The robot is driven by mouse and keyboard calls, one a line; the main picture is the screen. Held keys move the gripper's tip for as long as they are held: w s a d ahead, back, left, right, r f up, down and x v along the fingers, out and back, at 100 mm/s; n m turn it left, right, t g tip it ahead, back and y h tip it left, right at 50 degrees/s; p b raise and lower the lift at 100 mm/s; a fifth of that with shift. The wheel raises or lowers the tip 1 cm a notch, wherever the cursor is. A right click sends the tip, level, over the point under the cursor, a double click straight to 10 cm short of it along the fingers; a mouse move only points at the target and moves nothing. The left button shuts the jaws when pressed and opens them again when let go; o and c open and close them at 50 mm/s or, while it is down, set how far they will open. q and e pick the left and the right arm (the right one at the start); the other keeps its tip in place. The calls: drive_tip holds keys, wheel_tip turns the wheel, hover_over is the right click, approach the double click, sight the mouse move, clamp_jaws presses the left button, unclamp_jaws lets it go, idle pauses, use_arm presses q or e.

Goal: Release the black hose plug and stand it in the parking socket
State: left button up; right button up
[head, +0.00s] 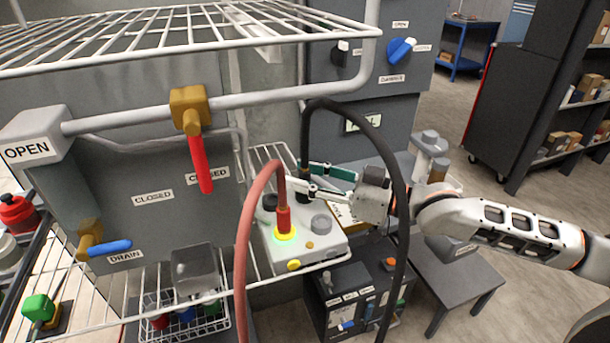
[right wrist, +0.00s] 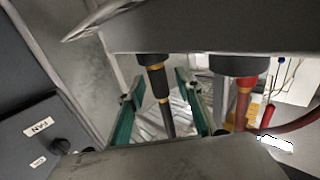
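The black hose plug (head: 303,188) stands upright in the far part of the pale socket box (head: 318,253). Its black hose (head: 330,104) arches up and over to the right. My right gripper (head: 310,180) reaches in from the right with fingers spread. In the right wrist view the plug (right wrist: 160,85) is between the green finger pads, with a visible gap on each side. A red hose plug (head: 284,218) stands in a yellow-green ringed socket nearer. A grey round fitting (head: 321,223) and a dark one (head: 269,202) are on the box; I cannot tell which is the parking socket. My left gripper is out of view.
A white wire shelf (head: 180,32) hangs above, and a grey pipe (head: 255,97) crosses in front. The red hose (head: 245,240) rises at the box's near left. A dark control box (head: 350,290) and a grey stool (head: 455,283) stand lower right.

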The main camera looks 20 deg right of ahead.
drive_tip(key=v, duration=1.2)
idle(0.3)
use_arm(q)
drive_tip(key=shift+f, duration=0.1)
